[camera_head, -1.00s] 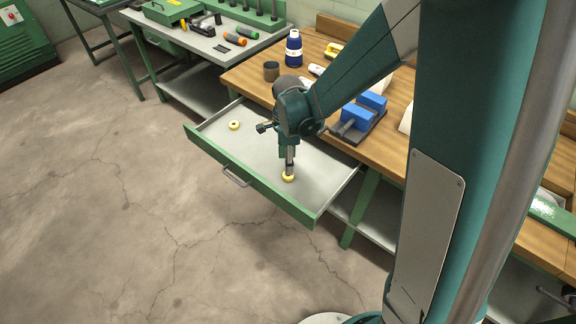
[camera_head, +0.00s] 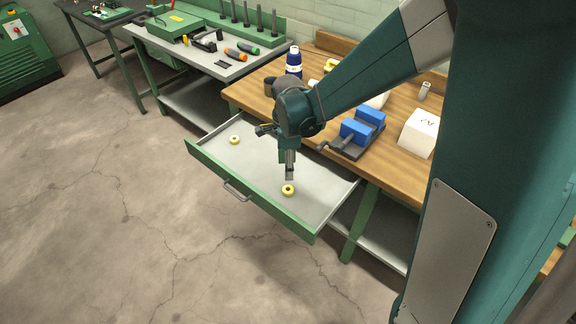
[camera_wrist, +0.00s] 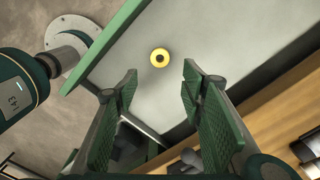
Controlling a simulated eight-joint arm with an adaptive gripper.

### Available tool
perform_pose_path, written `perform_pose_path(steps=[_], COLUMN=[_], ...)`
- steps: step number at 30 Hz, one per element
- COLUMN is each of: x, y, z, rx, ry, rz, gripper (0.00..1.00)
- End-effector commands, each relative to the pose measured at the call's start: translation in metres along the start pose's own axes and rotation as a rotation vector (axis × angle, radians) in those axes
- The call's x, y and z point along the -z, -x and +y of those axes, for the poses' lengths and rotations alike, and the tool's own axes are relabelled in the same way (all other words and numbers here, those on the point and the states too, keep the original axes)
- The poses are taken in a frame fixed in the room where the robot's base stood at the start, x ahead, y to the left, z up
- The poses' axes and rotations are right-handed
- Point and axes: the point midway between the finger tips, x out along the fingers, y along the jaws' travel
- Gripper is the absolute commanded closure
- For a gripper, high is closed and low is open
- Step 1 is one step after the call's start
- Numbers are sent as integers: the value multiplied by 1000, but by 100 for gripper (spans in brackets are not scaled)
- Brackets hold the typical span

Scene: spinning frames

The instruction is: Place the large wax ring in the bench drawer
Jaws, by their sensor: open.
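The bench drawer (camera_head: 262,168) is pulled out, and two yellow rings lie flat on its grey floor. One wax ring (camera_head: 288,190) lies toward the right end, just below my gripper (camera_head: 290,176). The other ring (camera_head: 235,140) lies toward the left end. I cannot surely tell from their size which is the large one. In the wrist view one ring (camera_wrist: 160,58) shows its dark hole, ahead of and between the spread fingers of my gripper (camera_wrist: 160,74). My gripper is open, empty and a little above the near ring.
A second bench (camera_head: 215,55) with tools stands at the left. The drawer floor between the rings is clear.

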Motion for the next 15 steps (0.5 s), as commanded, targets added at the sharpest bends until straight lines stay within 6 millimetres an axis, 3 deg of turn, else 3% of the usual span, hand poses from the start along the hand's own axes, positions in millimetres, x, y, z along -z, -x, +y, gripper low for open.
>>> perform_pose_path(steps=[15], x=[3], y=[5], z=[2], rx=[7], ry=[18], rz=[-2], gripper=[60])
